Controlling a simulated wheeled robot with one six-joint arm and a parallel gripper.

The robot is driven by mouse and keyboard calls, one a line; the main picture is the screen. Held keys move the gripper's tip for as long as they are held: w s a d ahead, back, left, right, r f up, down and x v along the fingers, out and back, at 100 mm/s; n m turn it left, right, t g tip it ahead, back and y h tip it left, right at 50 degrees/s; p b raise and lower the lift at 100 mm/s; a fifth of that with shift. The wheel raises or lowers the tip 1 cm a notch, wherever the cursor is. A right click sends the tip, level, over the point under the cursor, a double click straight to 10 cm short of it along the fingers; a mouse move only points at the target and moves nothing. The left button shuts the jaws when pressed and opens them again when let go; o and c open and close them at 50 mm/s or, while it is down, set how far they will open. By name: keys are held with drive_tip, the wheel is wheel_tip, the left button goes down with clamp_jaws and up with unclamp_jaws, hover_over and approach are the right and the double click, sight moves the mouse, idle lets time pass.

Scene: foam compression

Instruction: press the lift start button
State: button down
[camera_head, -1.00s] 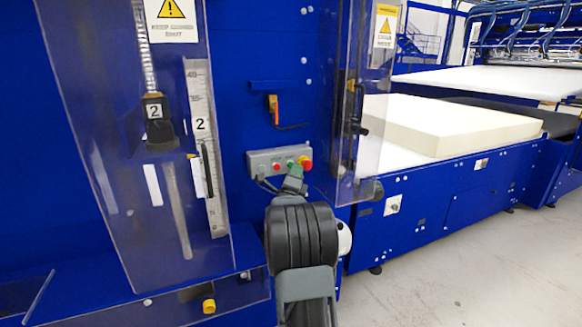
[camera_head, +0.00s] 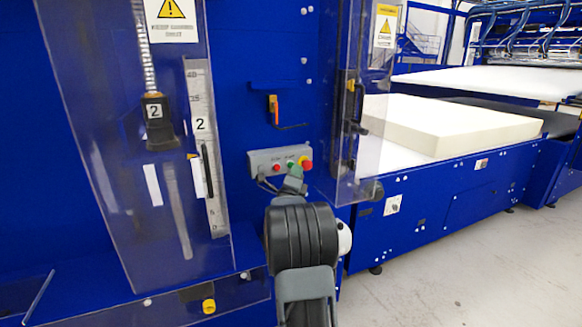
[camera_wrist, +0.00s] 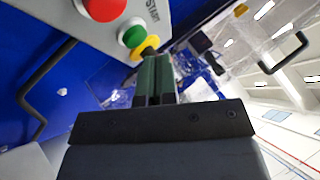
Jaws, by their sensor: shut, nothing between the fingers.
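The grey control box (camera_head: 256,162) is on the blue machine wall. It carries a red button (camera_head: 277,167), a green button (camera_head: 291,163) and, at its right end, a larger red button (camera_head: 307,163). In the wrist view, the green button (camera_wrist: 133,36) sits beside the word START, between a red button (camera_wrist: 103,8) and a yellow round part (camera_wrist: 146,47). My gripper (camera_head: 293,179) is just below the green button in the head view. Its green fingers (camera_wrist: 155,68) are shut and empty, their tips overlapping the yellow part's lower edge. I cannot tell whether they touch anything.
A clear guard panel (camera_head: 100,150) stands left of the box, and another (camera_head: 350,130) stands right. An orange-handled switch (camera_head: 273,104) is above the box. A cream foam block (camera_head: 450,125) lies on the conveyor at right. The floor (camera_head: 480,270) at lower right is clear.

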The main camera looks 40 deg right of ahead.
drive_tip(key=shift+w+d+f+b, duration=0.1)
drive_tip(key=shift+w+b, duration=0.2)
drive_tip(key=shift+b, duration=0.35)
